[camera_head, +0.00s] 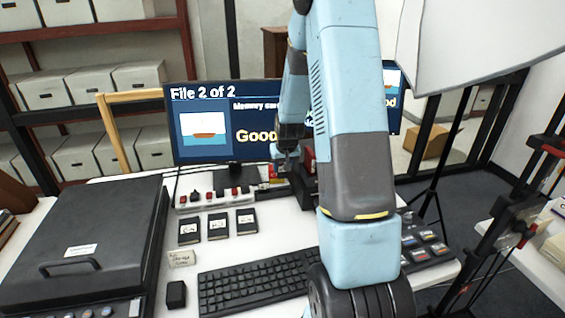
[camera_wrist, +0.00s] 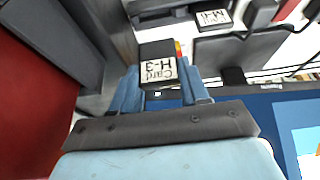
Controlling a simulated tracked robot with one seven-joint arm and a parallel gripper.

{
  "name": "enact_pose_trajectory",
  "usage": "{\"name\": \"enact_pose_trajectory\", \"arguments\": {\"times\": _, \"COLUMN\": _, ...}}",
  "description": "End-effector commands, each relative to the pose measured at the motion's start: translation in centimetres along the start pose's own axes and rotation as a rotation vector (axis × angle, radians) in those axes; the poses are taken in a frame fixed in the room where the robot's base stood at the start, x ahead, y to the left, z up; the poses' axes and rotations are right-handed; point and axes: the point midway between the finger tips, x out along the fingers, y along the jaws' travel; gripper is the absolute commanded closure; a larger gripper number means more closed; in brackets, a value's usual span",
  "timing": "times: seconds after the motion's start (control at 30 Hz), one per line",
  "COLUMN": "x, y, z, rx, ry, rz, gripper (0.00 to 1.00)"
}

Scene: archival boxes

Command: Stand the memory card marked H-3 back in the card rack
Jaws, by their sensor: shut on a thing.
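The memory card marked H-3 (camera_wrist: 158,66) is between the blue fingers of my gripper (camera_wrist: 163,88) in the wrist view. Its white label is upside down in that picture and reads "Card H-3". My gripper is shut on it. In the head view my gripper (camera_head: 284,155) is in front of the screen's lower edge, partly hidden by my arm; the card cannot be made out there. A dark block (camera_head: 303,186) stands just below my gripper, half hidden by my arm. I cannot tell surely whether it is the card rack.
Three black labelled cards (camera_head: 218,226) lie on the white table, beside a pale strip with red and black parts (camera_head: 215,197). A keyboard (camera_head: 255,284), a black lidded case (camera_head: 85,245) and a screen (camera_head: 222,140) stand around. Another labelled dark piece (camera_wrist: 213,18) shows in the wrist view.

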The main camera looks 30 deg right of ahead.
Motion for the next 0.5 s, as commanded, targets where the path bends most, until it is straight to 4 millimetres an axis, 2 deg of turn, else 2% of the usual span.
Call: {"name": "enact_pose_trajectory", "arguments": {"times": 0.5, "x": 2.7, "y": 0.0, "z": 1.1, "rx": 0.000, "ry": -0.001, "rz": 0.000, "gripper": 0.88}}
